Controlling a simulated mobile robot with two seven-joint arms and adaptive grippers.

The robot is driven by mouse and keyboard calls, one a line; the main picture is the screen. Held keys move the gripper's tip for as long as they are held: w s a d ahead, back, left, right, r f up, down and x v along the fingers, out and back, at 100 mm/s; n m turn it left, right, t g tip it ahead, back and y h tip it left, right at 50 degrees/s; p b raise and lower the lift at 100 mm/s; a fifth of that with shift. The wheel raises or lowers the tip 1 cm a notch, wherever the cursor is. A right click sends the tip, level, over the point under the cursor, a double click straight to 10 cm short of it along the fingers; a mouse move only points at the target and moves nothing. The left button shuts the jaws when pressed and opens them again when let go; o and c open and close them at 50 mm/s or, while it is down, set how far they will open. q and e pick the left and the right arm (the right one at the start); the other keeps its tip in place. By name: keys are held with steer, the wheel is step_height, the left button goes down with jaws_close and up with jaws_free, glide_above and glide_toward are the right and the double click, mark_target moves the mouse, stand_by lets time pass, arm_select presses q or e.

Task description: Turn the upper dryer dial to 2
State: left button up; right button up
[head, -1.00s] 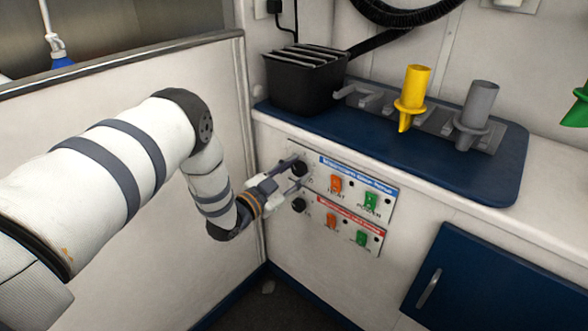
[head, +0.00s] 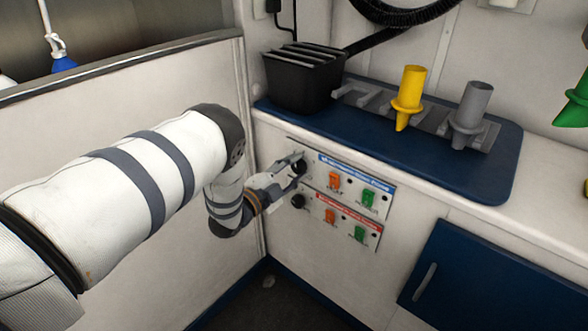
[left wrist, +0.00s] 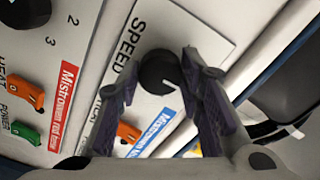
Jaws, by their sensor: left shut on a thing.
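The upper dryer dial (head: 299,168) is a round black knob at the left end of the panel with the blue label strip. My left gripper (head: 293,166) is at this dial, its fingers shut on it from both sides. In the left wrist view the dark fingers flank the black dial (left wrist: 158,70), below the word SPEED. A small pale mark shows on the dial, but I cannot tell which number it points to; the fingers cover part of the scale. My right gripper is not in view.
Orange switches (head: 335,180) and green switches (head: 368,197) sit right of the dials. Above is a blue-topped counter (head: 400,150) with a black bin (head: 302,82), a yellow nozzle (head: 410,92) and a grey nozzle (head: 472,108). A partition wall (head: 190,85) stands to the left.

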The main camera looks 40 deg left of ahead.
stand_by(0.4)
arm_select(q)
steer(key=o, duration=1.2)
steer(key=shift+c, duration=0.2)
steer(key=s+a, duration=0.1)
steer(key=s, duration=1.1)
steer(key=s+d+f+n+g+y+p, duration=0.1)
steer(key=s+d+f+n+g+p, duration=0.2)
steer(key=s+d+f+n+g, duration=0.5)
steer(key=s+d+f+n+g+y+p, duration=0.1)
steer(key=s+g+p, duration=0.25)
steer(key=s, duration=0.85)
steer(key=s+d+r+n+g+p, duration=0.1)
steer(key=s+d+r+n+g, duration=0.1)
steer(key=s, duration=0.9)
steer(key=s+d+r+n+g+p, duration=0.1)
steer(key=s+d+r+n+g, duration=0.1)
steer(key=s+g, duration=0.5)
steer(key=s+d+r, duration=0.1)
steer(key=s+d, duration=0.1)
steer(key=s, duration=0.1)
steer(key=shift+s+d, duration=0.15)
steer(key=shift+s, duration=0.2)
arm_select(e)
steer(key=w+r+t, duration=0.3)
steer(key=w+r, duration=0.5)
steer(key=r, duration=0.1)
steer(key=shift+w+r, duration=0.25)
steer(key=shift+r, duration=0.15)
